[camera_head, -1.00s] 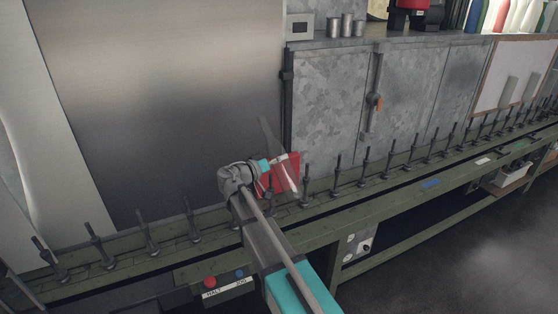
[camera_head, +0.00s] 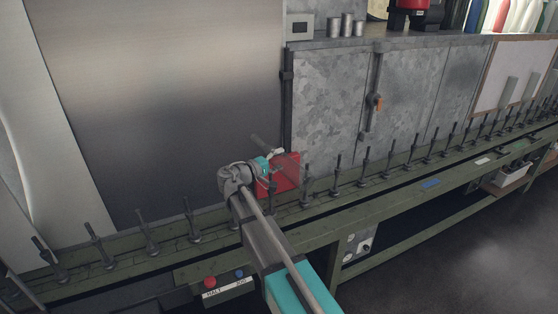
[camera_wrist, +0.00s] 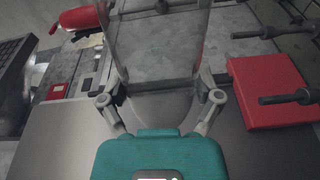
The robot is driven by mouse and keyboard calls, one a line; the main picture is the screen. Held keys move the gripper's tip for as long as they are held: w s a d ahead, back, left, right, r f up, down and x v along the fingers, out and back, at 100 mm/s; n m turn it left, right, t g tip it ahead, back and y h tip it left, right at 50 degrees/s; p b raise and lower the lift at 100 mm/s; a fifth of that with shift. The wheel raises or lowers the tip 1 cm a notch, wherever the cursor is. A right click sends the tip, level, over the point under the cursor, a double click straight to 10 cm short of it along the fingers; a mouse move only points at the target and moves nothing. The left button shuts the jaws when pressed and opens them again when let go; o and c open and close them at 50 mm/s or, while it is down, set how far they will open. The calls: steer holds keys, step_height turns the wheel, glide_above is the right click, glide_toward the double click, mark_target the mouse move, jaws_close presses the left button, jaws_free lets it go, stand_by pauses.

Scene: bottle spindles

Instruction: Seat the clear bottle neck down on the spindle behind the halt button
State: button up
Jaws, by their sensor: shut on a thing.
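My gripper (camera_wrist: 160,97) is shut on the clear bottle (camera_wrist: 155,48), with one finger on each side of its see-through body. In the head view my gripper (camera_head: 266,172) is above the green spindle rail, in front of a red box. The bottle is small and hard to make out there, so which end is the neck I cannot tell. The red halt button (camera_head: 210,282) is on a labelled panel at the rail's front edge, left of my arm. A bare upright spindle (camera_head: 191,219) stands on the rail behind it. The bottle is apart from that spindle.
The red box (camera_head: 288,176) is close to my gripper and also shows in the wrist view (camera_wrist: 275,92). Several upright spindles line the green rail (camera_head: 320,203) on both sides. A blue button (camera_head: 239,273) is beside the halt button. Grey cabinets (camera_head: 330,105) stand behind.

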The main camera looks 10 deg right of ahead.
steer(key=n, duration=0.9)
steer(key=shift+n, duration=0.3)
steer(key=n, duration=0.5)
steer(key=shift+n, duration=2.2)
steer(key=shift+a, duration=0.1)
